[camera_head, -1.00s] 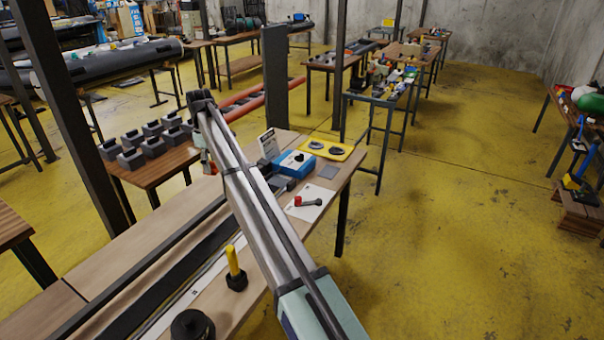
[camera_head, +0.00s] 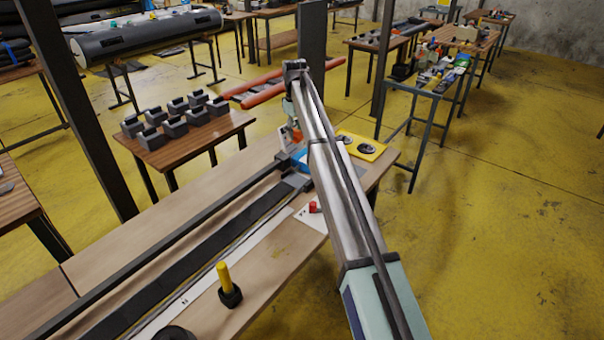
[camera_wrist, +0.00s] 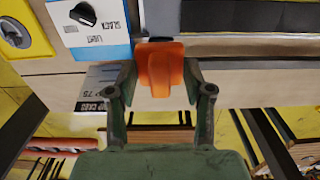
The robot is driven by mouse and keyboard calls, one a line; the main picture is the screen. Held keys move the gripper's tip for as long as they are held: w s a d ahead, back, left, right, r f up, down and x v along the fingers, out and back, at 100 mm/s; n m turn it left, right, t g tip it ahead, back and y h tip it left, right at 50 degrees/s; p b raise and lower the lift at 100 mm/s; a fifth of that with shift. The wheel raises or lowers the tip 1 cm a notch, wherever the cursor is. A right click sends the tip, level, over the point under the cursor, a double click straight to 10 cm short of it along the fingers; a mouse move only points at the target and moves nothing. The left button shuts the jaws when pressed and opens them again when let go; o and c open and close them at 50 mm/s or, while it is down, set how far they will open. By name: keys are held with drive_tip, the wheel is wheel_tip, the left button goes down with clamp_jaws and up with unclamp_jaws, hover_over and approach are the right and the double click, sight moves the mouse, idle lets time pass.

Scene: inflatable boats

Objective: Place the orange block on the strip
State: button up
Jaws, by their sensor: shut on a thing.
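The orange block (camera_wrist: 160,68) sits between the two fingers of my gripper (camera_wrist: 160,75) in the wrist view, and the gripper is shut on it. In the head view my gripper (camera_head: 291,120) hangs under the arm's far end, near the table's far part, with a bit of the orange block (camera_head: 297,136) showing. A long dark strip (camera_head: 215,245) runs along the wooden table. Its end (camera_wrist: 255,17) shows at top right in the wrist view, beside the block. I cannot tell whether the block touches anything below it.
A blue box with a black dial (camera_wrist: 90,25) is close left of the block. A yellow peg on a black nut (camera_head: 227,285) stands nearer. A side table (camera_head: 160,155) carries several grey blocks.

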sight(296, 180)
wheel_tip(296, 180, down, 18)
drive_tip(key=p, duration=0.4)
drive_tip(key=shift+f+p, duration=0.25)
drive_tip(key=shift+p, duration=0.1)
drive_tip(key=shift+f, duration=0.1)
drive_tip(key=o, duration=1.1)
drive_tip(key=shift+o, duration=0.2)
wheel_tip(296, 180, up, 12)
drive_tip(key=b, duration=0.4)
